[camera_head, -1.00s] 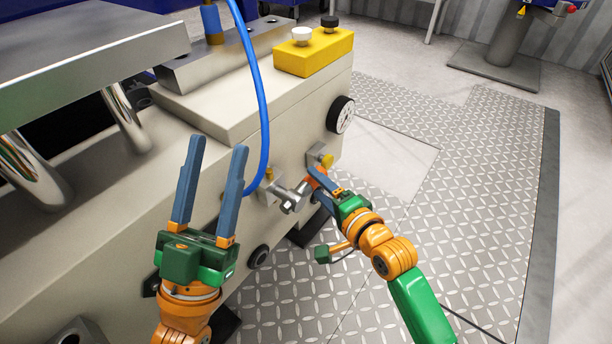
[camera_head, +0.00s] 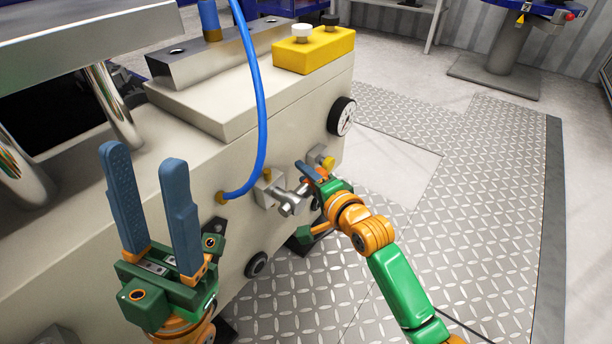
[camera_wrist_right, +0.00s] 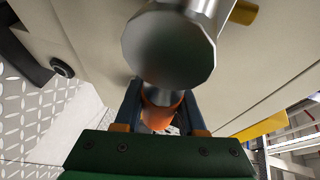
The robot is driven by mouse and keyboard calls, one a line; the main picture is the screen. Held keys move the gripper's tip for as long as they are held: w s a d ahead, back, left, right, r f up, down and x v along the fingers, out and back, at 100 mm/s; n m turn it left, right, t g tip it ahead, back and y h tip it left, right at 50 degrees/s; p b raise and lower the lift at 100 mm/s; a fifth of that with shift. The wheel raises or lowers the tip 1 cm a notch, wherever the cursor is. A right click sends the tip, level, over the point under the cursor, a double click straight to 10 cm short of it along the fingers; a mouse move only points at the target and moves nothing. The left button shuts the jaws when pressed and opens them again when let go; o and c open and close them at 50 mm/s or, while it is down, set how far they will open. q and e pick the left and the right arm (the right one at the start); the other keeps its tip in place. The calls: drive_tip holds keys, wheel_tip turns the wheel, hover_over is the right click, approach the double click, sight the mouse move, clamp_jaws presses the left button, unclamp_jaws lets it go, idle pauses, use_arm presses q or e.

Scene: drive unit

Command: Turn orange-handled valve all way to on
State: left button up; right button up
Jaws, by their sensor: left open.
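The valve is a silver metal fitting (camera_head: 291,203) on the side of the beige machine. Its orange handle (camera_wrist_right: 160,100) shows in the right wrist view, just below a large silver round end (camera_wrist_right: 168,48). My right gripper (camera_wrist_right: 162,95) has its blue fingers on both sides of the orange handle and appears shut on it. In the head view the right gripper (camera_head: 310,172) reaches the fitting from the right and mostly hides the handle. My left gripper (camera_head: 146,190) is open and empty, with its fingers pointing up in front of the machine's side.
A blue hose (camera_head: 258,110) curves down to the machine's side, left of the valve. A round gauge (camera_head: 341,116) and a yellow block (camera_head: 314,50) sit on the machine to the upper right. The patterned metal floor (camera_head: 460,200) to the right is clear.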

clamp_jaws()
idle(1.1)
